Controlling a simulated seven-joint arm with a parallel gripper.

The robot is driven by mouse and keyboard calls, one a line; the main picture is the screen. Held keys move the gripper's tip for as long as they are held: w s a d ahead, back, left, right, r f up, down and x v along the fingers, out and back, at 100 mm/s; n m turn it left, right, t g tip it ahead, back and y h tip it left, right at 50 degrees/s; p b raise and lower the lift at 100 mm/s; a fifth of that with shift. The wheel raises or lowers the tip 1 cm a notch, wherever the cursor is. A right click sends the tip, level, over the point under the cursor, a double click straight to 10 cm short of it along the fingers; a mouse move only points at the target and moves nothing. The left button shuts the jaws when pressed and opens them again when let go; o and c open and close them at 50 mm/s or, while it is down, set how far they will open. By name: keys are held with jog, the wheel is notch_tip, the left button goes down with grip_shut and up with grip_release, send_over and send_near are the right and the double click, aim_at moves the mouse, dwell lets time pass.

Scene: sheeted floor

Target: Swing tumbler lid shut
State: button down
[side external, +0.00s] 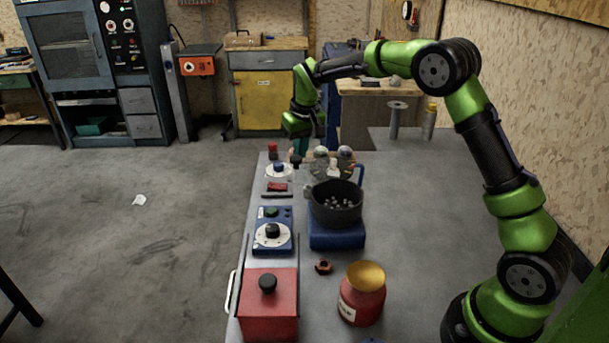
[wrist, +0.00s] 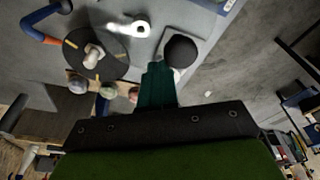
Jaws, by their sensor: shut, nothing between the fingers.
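The tumbler is a dark open drum (side external: 336,208) with pale stones inside, on a blue base (side external: 337,236). A dark disc (wrist: 112,58) with a pale knob and orange marks shows in the wrist view beside a blue bar; it looks like the lid. In the side view a pale knob (side external: 333,170) and a blue bar (side external: 361,173) show just behind the drum, but the lid's face and exact tilt are unclear there. My gripper (side external: 300,150) is shut and empty, pointing down past the drum's far side.
Two rounded grey things (side external: 345,156) stand behind the drum. A black ball knob (wrist: 180,50) appears near my fingertips. A blue dial box (side external: 272,231), red box (side external: 269,305), red jar (side external: 362,294) and brown nut (side external: 323,267) occupy the bench front.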

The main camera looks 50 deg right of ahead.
aim_at(293, 160)
jog(key=shift+a, duration=0.1)
jog(key=shift+s+a, duration=0.2)
jog(key=shift+a, duration=0.3)
jog(key=shift+s+a, duration=0.15)
jog(key=shift+a, duration=0.35)
jog(key=shift+s+a, duration=0.3)
jog(key=shift+a, duration=0.2)
jog(key=shift+s+a, duration=0.25)
jog(key=shift+a, duration=0.25)
jog(key=shift+s+a, duration=0.75)
jog(key=shift+a, duration=0.05)
